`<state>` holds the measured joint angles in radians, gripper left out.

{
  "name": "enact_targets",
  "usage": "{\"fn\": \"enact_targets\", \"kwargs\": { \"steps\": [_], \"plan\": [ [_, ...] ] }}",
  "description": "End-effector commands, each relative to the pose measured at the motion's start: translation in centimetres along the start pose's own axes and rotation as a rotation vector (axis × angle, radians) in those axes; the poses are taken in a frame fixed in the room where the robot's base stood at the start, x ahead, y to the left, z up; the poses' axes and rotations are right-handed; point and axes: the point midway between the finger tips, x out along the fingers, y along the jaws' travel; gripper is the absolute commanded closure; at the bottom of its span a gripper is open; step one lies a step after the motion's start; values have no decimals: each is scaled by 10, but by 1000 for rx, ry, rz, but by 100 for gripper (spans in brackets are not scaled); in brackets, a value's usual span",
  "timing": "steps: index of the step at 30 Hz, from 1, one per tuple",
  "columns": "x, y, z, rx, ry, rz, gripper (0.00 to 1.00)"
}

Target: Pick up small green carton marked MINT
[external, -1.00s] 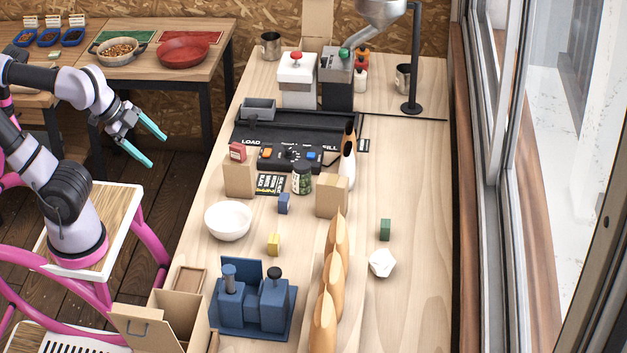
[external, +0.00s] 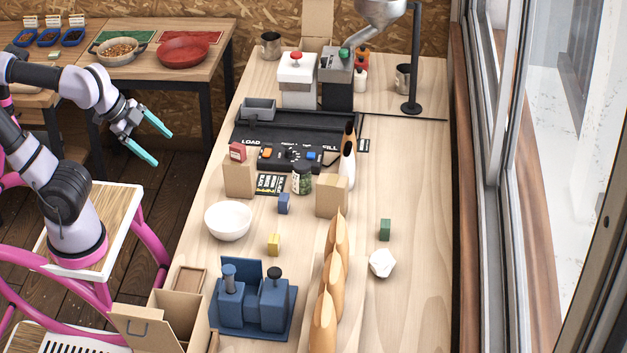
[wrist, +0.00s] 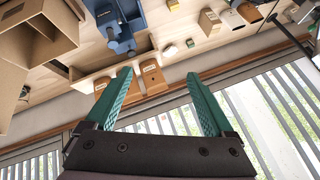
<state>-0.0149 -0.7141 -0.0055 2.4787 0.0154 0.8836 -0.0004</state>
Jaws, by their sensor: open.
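A small green carton (external: 385,229) stands on the right part of the long wooden table, just behind a white faceted object (external: 381,263). Its lettering is too small to read. In the wrist view a small green block (wrist: 190,43), apparently the same carton, shows beyond the fingers, beside the white object. My gripper (external: 163,149) is open and empty, in the air left of the table and far from the carton. Its teal fingers are spread wide in the wrist view (wrist: 158,75).
A row of tan pointed bags (external: 334,274) stands left of the carton. Nearer my arm are a white bowl (external: 228,220), a yellow block (external: 273,244), a blue block (external: 283,203) and a blue two-part device (external: 252,304). The table around the carton is mostly clear; a window borders the right.

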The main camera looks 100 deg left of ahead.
Motion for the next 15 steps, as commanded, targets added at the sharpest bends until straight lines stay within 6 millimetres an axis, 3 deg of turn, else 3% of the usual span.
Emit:
{"fn": "enact_targets", "kwargs": {
  "steps": [5, 8, 15],
  "plan": [
    [37, -33, -52, -35, 20, -49, 12],
    [68, -58, -88, -55, 48, -78, 12],
    [162, -115, -154, -97, 132, -112, 12]
  ]
}}
